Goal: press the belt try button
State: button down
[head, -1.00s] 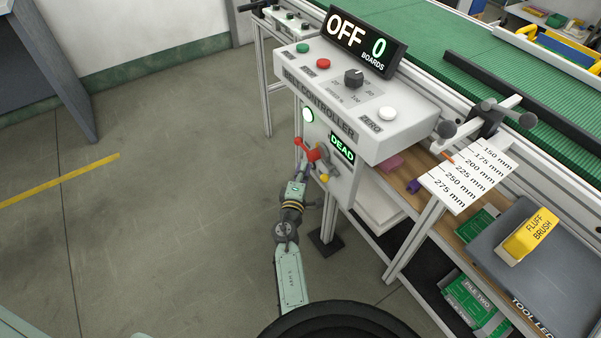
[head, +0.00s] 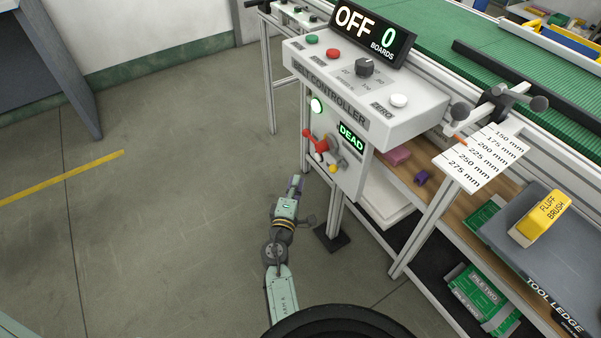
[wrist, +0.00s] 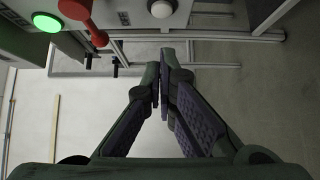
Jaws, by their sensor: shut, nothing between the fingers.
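The belt controller (head: 362,115) is a white box on the conveyor frame. Its display (head: 360,35) reads OFF and 0 BOARDS. Its lower front panel has a lit green-white round lamp (head: 316,105), a red lever (head: 320,145), a sign (head: 351,136) reading DEAD and a small yellow knob (head: 333,168). No label marks a try button that I can read. My gripper (head: 296,181) is shut and empty, below and left of the panel, apart from it. In the wrist view its fingertips (wrist: 165,60) meet below a pale round button (wrist: 161,9); the green lamp (wrist: 46,22) and red lever (wrist: 78,10) show at upper left.
The box top carries a green button (head: 312,40), a red button (head: 333,54), a dark knob (head: 364,67) and a white button (head: 398,101) by ZERO. A frame leg (head: 336,215) stands right of my arm. The floor at left is clear.

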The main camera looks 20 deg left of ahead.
jog(key=shift+s+d, duration=0.1)
jog(key=shift+s, duration=1.55)
